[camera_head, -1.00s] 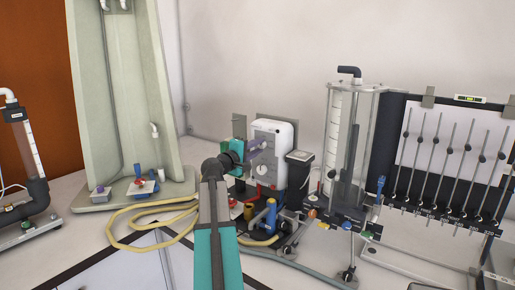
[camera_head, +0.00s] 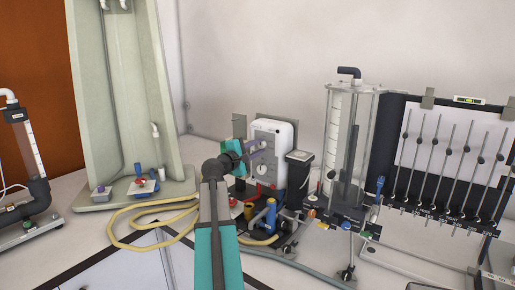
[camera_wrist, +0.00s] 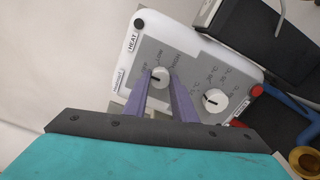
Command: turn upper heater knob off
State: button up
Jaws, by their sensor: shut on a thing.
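The white heater box (camera_head: 285,135) stands at mid-picture in the head view. It also fills the middle of the wrist view (camera_wrist: 133,52), with a grey panel and two white knobs. The upper heater knob (camera_wrist: 160,76) sits between the two purple fingers of my gripper (camera_wrist: 160,82), which is shut on it. Its dark pointer line lies toward the left, near the OFF mark. The lower knob (camera_wrist: 214,100), with a temperature scale, is free; it also shows in the head view (camera_head: 261,169). In the head view my gripper (camera_head: 258,146) reaches the box from the left.
A black-topped block (camera_head: 299,170) stands right of the heater. A clear tank (camera_head: 347,150) and a manometer board (camera_head: 440,150) are further right. Yellow hose (camera_head: 125,225) loops on the bench at left. A blue-handled valve (camera_head: 271,215) stands in front.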

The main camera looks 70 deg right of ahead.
jog(key=o, duration=1)
jog(key=shift+o, duration=0.2)
jog(key=shift+a, duration=0.1)
jog(key=b+v, duration=0.3)
jog(key=v, duration=1)
jog(key=shift+a, duration=0.3)
jog(key=shift+w, duration=0.1)
